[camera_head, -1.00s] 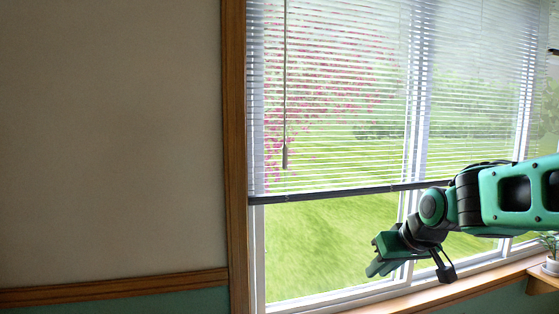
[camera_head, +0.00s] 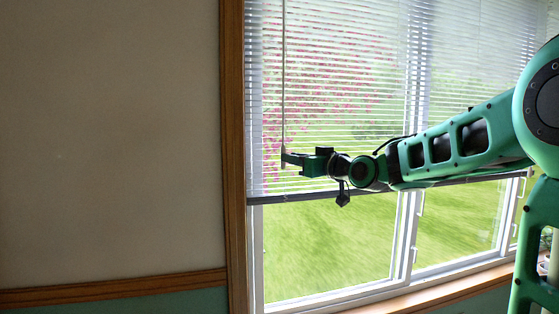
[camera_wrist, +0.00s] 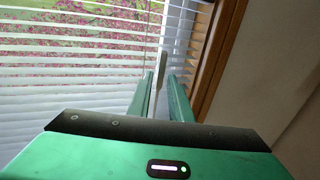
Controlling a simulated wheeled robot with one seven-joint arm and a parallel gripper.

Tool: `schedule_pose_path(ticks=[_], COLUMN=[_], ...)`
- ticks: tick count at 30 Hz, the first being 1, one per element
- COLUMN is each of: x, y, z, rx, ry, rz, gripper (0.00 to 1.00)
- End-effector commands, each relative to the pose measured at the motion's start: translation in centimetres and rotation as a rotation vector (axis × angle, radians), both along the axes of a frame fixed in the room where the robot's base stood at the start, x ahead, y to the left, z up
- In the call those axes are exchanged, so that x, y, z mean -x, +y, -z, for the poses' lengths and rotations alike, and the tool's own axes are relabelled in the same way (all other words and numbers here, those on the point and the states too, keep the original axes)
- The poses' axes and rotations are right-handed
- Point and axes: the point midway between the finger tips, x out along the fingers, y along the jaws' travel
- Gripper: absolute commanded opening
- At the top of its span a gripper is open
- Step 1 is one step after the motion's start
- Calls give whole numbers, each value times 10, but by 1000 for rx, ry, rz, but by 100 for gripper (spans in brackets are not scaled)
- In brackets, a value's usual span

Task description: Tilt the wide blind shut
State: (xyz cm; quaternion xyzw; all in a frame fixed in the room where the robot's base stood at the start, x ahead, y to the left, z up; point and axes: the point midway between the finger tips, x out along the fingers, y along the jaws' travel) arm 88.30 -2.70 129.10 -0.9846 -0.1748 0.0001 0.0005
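The wide blind (camera_head: 340,110) hangs over the upper part of the window, its slats apart enough that the garden shows between them. Its tilt wand (camera_head: 284,80) hangs straight down near the blind's left edge. My gripper (camera_head: 285,158) is at the wand's lower end, level with its thick handle. In the wrist view my gripper (camera_wrist: 160,97) is open, a finger on each side of the picture's middle. The wand's pale handle (camera_wrist: 162,68) shows between the fingers, with gaps at both sides. I cannot tell how deep it sits between them.
A wooden window frame (camera_head: 232,150) and a plain wall (camera_head: 110,130) stand close to the left of the wand. The blind's dark bottom rail (camera_head: 310,196) runs just below my gripper. The wooden sill (camera_head: 440,290) is lower down.

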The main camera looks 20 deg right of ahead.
Motion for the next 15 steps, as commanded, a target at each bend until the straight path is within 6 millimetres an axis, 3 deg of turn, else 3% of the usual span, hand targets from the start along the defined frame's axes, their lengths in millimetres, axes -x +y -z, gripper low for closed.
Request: schedule_pose_path(ticks=[6, 15], x=[-33, -50], y=[13, 18], z=[1, 0], rx=[0, 1], ry=[1, 0], rz=[-1, 1], gripper=[18, 18])
